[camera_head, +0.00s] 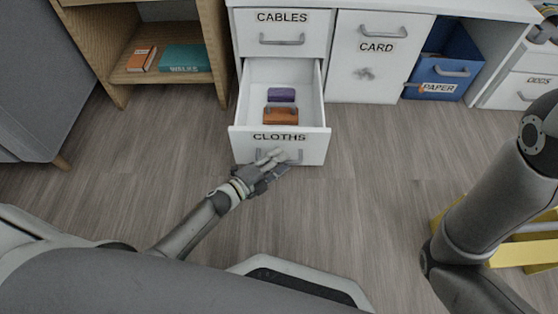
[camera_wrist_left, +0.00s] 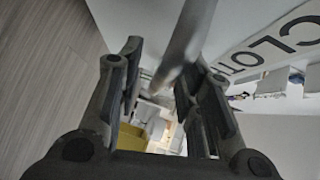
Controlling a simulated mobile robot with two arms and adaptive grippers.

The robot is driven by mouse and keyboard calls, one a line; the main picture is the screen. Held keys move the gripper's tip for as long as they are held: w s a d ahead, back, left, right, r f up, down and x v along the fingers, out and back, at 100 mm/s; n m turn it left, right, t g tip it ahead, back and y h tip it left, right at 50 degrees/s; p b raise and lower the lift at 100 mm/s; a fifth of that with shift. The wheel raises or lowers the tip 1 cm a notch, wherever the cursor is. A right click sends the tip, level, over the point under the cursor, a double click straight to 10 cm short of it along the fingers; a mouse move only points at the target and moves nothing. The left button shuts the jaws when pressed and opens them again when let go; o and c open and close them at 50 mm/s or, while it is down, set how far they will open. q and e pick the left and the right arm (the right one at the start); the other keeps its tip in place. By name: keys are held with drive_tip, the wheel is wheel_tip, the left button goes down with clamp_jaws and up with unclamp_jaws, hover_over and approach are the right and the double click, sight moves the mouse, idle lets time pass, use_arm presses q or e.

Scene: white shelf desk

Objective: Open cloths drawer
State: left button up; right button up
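The white cloths drawer (camera_head: 307,145) is pulled out of the desk, its inside showing from above. A purple folded item (camera_head: 281,95) and an orange one (camera_head: 281,116) lie in it. My left gripper (camera_head: 272,163) is at the drawer's grey handle (camera_head: 294,157). In the left wrist view, the fingers of my left gripper (camera_wrist_left: 165,80) are spread, with the handle bar (camera_wrist_left: 188,35) passing between them, nearer the right finger. The CLOTHS label (camera_wrist_left: 270,45) is partly visible there. My right arm shows at the right of the head view, but its gripper is out of view.
The cables drawer (camera_head: 282,35) above and the card door (camera_head: 375,60) beside it are closed. A wooden shelf (camera_head: 160,75) holds books at left. A yellow object (camera_head: 525,250) is on the floor at right. Floor before the desk is mostly clear.

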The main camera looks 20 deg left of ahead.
use_arm(q)
drive_tip(key=v, duration=1.1)
drive_tip(key=shift+s, duration=0.3)
drive_tip(key=shift+a+r, duration=0.1)
drive_tip(key=shift+r, duration=0.05)
